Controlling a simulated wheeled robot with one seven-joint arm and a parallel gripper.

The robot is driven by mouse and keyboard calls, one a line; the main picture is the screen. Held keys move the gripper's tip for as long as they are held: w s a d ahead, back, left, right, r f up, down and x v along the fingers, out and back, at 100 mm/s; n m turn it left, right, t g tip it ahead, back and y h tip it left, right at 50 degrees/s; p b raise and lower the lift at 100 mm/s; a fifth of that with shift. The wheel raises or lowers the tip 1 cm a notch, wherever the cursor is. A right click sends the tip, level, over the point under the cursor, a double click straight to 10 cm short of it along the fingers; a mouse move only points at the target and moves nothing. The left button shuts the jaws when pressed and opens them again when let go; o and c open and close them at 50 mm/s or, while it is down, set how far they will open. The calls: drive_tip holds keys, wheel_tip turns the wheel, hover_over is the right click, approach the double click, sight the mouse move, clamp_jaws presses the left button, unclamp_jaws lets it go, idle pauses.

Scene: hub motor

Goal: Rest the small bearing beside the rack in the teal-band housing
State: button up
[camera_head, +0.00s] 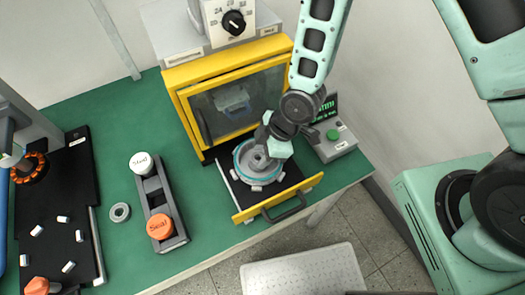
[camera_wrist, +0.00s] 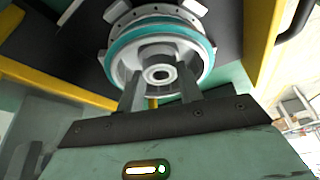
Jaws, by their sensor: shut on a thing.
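The small bearing (camera_head: 120,212) is a grey ring lying flat on the green bench, just left of the rack (camera_head: 178,240). The teal-band housing (camera_head: 243,169) is a round silver part in the open drawer of the yellow cabinet. Its teal band also shows in the wrist view (camera_wrist: 122,55). My gripper (camera_head: 268,148) is over the housing, with its fingers (camera_wrist: 160,82) shut on the raised central hub. The fingers hide parts of the hub, and I cannot tell whether the housing touches the drawer floor.
The rack holds a white "Stud" pot (camera_head: 141,162) and an orange "Seal" pot (camera_head: 159,227). A black board (camera_head: 60,205) with several small white pieces is at left. A control box (camera_head: 333,142) stands right of the cabinet. The drawer front (camera_head: 250,214) projects forward. Green bench between rack and drawer is clear.

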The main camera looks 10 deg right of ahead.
drive_tip(key=shift+f, duration=0.45)
drive_tip(key=shift+f+b, duration=0.1)
drive_tip(key=shift+b, duration=0.4)
idle(1.2)
drive_tip(key=o, duration=1.2)
drive_tip(key=p+v, duration=0.2)
drive_tip(key=v, duration=1.5)
drive_tip(key=shift+s+d+p, duration=0.1)
drive_tip(key=shift+d+p, duration=0.05)
drive_tip(key=shift+p, duration=0.2)
